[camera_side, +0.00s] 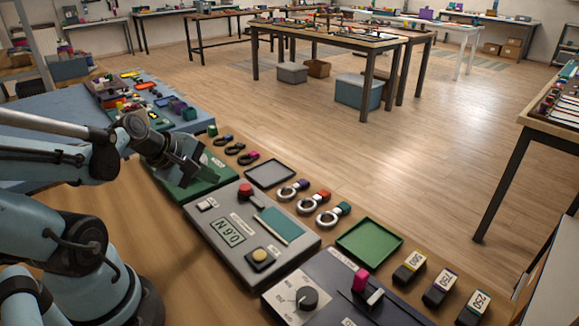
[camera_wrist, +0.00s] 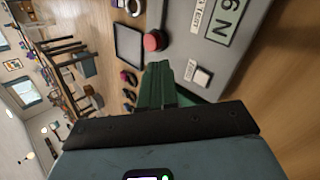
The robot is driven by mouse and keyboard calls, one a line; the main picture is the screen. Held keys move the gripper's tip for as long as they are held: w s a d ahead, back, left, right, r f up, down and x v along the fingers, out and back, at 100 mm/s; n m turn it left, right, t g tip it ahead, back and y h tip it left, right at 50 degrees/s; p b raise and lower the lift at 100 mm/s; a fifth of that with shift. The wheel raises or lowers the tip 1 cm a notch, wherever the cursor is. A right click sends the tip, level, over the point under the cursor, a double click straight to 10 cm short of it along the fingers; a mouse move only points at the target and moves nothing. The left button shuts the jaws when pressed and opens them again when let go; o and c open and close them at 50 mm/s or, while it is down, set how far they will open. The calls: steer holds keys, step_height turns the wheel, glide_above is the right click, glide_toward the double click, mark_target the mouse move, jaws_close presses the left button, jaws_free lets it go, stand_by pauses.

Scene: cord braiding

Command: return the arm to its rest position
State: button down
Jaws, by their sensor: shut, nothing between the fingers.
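My gripper (camera_side: 188,172) is shut and empty, just over the green panel (camera_side: 212,178) at the left of the row of devices. I cannot tell in the side view how large the gap between the fingers and the panel is. In the wrist view the closed fingers (camera_wrist: 158,82) point toward the grey device, with nothing held between them. My arm reaches in from the left of the side view and is bent at the elbow.
A grey device (camera_side: 212,238) with a red button (camera_side: 245,190) stands beside the green panel. A dark device with a knob (camera_side: 306,298), a grey tray (camera_side: 270,184), a green tray (camera_side: 340,241) and several ringed pieces are nearby. A blue table with small parts (camera_side: 190,125) lies behind.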

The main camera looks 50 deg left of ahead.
steer(key=w+d+r+m, duration=0.1)
steer(key=d+r+m, duration=0.1)
steer(key=d+m, duration=0.4)
steer(key=w+d+r+m+g, duration=0.1)
steer(key=d+m, duration=0.4)
steer(key=m, duration=1)
steer(key=shift+w+d+r+m, duration=0.3)
steer(key=shift+d+r, duration=0.1)
steer(key=shift+r, duration=0.05)
steer(key=n+g, duration=0.6)
steer(key=g, duration=0.1)
glide_toward(204, 204)
steer(key=shift+a+f, duration=0.1)
steer(key=shift+f, duration=2.6)
steer(key=shift+f, duration=0.95)
